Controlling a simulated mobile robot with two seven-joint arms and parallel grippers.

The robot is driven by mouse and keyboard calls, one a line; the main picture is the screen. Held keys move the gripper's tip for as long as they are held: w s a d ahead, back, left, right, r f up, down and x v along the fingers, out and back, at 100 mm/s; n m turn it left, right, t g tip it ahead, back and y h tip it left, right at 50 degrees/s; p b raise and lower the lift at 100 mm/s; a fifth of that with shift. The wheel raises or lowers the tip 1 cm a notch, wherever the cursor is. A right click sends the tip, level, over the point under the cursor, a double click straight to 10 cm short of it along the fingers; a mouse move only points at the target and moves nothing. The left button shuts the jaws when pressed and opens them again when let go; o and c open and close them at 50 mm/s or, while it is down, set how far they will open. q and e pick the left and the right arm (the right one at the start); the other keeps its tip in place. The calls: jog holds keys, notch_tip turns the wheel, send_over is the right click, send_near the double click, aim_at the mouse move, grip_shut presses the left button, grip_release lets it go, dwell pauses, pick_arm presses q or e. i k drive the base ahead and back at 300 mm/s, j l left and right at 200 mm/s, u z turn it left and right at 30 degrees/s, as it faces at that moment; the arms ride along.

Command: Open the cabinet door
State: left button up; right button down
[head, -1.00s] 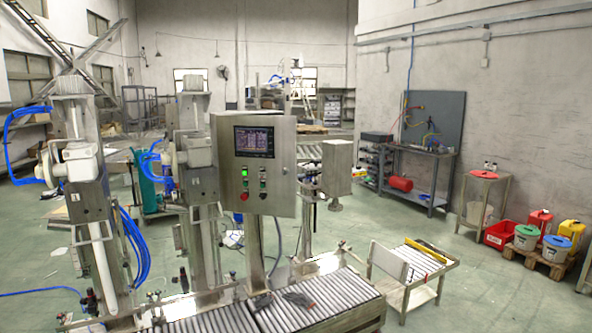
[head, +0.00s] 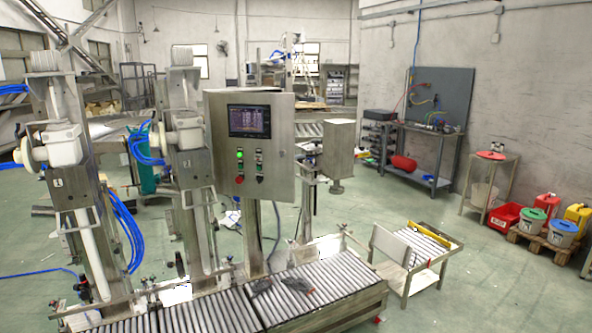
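A grey metal control cabinet (head: 283,150) stands on a post behind the roller conveyor, near the middle of the head view. Its front door (head: 250,185) carries a dark screen (head: 250,121), a lit green button, a red button and black switches. The door looks shut. No handle can be made out clearly. Neither of my grippers is in view.
A roller conveyor (head: 330,290) runs along the front below the cabinet, with dark items (head: 293,284) on it. Filling machines with blue hoses stand at left. A small roller table (head: 425,247) stands at right. Green floor (head: 490,290) is clear at the lower right.

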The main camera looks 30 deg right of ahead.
aim_at(276, 174)
jog(key=i+l, duration=0.25)
jog(key=i+l+u, duration=0.1)
jog(key=i+l, duration=0.15)
jog(key=l, duration=0.2)
jog(key=i+l, duration=0.25)
jog(key=i+l+u, duration=0.1)
jog(key=i+l, duration=0.15)
jog(key=l, duration=0.2)
jog(key=i+l, duration=0.2)
jog(key=l, duration=0.2)
jog(key=i+l+u, duration=0.1)
jog(key=i+l, duration=0.35)
jog(key=l, duration=0.3)
jog(key=i+l+u, duration=0.1)
jog(key=i+l, duration=0.15)
jog(key=l, duration=0.15)
